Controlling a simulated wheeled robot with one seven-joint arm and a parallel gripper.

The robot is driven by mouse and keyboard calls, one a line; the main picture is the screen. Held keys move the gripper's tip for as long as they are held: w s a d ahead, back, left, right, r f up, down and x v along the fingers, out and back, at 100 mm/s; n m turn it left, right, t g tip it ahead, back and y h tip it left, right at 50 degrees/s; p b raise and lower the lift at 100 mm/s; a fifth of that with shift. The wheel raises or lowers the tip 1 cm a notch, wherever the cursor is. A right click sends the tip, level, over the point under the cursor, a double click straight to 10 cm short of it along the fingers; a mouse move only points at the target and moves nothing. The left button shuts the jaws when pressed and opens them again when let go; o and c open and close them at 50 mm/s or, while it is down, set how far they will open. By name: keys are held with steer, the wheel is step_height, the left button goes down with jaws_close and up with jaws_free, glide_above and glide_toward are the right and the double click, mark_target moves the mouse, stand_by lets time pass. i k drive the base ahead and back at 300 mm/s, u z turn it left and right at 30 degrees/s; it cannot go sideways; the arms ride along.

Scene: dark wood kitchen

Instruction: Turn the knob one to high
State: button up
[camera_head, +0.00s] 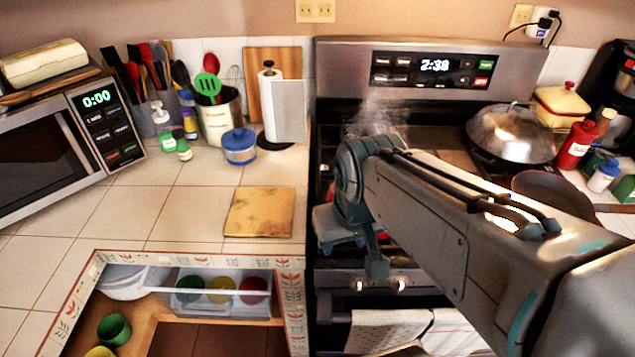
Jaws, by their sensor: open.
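The stove (430,52) stands at the right, with its display panel at the back and its front edge below my arm. Two small bright round shapes, which look like control knobs, show along the stove's front edge, one on the left (358,285) and one on the right (402,284). I cannot tell which is knob one, or its setting. My gripper (352,248) is open, just above and behind the left bright shape in the picture. I cannot tell whether it touches a knob. My arm hides much of the stovetop and front panel.
A lidded wok (510,133) and a dark pan (552,190) sit at the stove's right side. Faint steam rises behind my gripper. A cutting board (259,212) lies on the left counter, above an open drawer (222,303). Towels (388,328) hang below the stove front.

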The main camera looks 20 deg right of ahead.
mark_target(359, 283)
steer(key=u, duration=0.75)
steer(key=k, duration=0.7)
steer(key=z, duration=0.7)
